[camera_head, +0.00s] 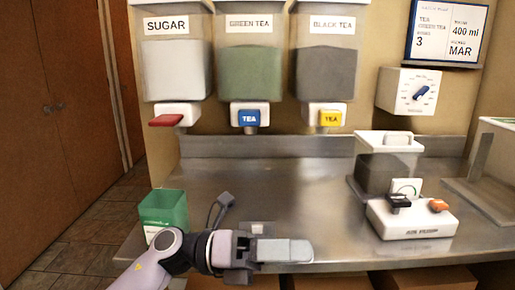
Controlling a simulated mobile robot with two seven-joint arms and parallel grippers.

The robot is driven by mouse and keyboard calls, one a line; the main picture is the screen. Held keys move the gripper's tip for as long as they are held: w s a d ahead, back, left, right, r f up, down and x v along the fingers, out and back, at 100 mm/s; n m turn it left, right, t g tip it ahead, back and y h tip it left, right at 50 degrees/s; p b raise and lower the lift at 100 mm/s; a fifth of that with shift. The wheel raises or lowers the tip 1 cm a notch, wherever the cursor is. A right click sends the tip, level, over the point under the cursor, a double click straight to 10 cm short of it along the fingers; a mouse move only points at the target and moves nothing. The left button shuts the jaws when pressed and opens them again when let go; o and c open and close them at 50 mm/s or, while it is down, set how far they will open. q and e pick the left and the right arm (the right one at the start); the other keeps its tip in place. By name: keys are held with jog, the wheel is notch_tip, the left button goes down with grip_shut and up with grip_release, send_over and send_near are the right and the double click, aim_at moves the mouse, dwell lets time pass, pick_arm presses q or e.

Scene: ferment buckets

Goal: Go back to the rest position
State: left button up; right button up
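My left gripper (287,248) reaches in from the lower left over the front edge of the steel counter (300,190). It points right, and nothing can be seen held in it. I see it mostly side-on, so the gap between its fingers cannot be judged. My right arm and gripper are not in view. A green open-topped container (163,212) stands at the counter's left front, just left of and behind my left arm.
Sugar (179,65), green tea (249,65) and black tea (326,65) dispensers hang above the counter. A white-lidded container (387,168), a white switch box (411,220), a dial box (409,91) and a screen (447,30) are right. The counter's middle is clear.

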pick_arm(q)
jog(key=w+a+f+n+t+y+p, duration=0.2)
jog(key=a+f+n+t+y, duration=0.3)
jog(key=a+f+n+t, duration=0.85)
jog(key=w+a+f+n+t+y+p, duration=0.15)
jog(key=n+t+y, duration=0.5)
jog(key=n, duration=1.35)
jog(key=s+a+f+n+g+y+p, duration=0.1)
jog(key=s+a+f+n+g+y, duration=0.1)
jog(key=s+a+f+n, duration=0.3)
jog(key=s+a+f+n+g+y, duration=0.3)
jog(key=s+a+f+n+g, duration=0.1)
jog(key=s+f, duration=0.7)
jog(key=shift+s+a+f+n+y+p, duration=0.35)
jog(key=shift+a+f+n+p, duration=0.05)
jog(key=shift+a+f+n, duration=0.25)
